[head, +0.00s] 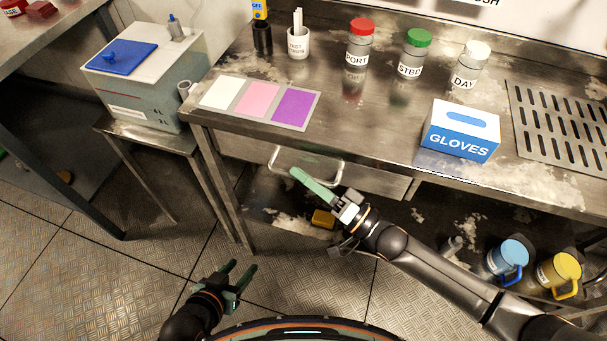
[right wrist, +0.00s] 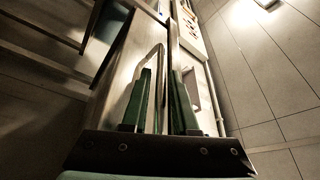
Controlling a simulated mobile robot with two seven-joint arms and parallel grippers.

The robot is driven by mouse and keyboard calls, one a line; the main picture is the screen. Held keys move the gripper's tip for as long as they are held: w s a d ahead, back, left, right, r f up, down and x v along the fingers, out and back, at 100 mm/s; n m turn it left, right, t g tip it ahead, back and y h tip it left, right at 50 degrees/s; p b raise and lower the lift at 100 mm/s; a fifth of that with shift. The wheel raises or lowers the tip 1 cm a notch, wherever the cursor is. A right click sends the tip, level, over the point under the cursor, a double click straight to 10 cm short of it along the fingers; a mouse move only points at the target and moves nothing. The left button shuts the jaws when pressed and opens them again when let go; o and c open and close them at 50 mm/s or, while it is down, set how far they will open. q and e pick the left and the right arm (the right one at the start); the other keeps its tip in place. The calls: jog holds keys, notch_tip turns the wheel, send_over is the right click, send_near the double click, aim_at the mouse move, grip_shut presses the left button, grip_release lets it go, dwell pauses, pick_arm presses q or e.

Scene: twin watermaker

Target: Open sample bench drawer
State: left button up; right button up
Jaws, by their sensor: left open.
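The sample bench drawer (head: 375,180) is a metal front under the bench top, and it looks shut. Its bar handle (head: 275,160) stands out from the front. My left gripper (head: 242,266) is open and empty, low over the floor.
The bench top (head: 330,110) holds bottles, a colour card (head: 260,100) and a gloves box (head: 460,130). A yellow object (head: 323,218) and jugs (head: 510,260) are on the lower shelf. A cooler (head: 145,85) stands on a side table at left. The floor (head: 110,280) at left is clear.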

jog(key=shift+w+a, duration=0.1)
jog(key=shift+a, duration=0.05)
jog(key=shift+c, duration=0.3)
grip_shut()
dwell(1.1)
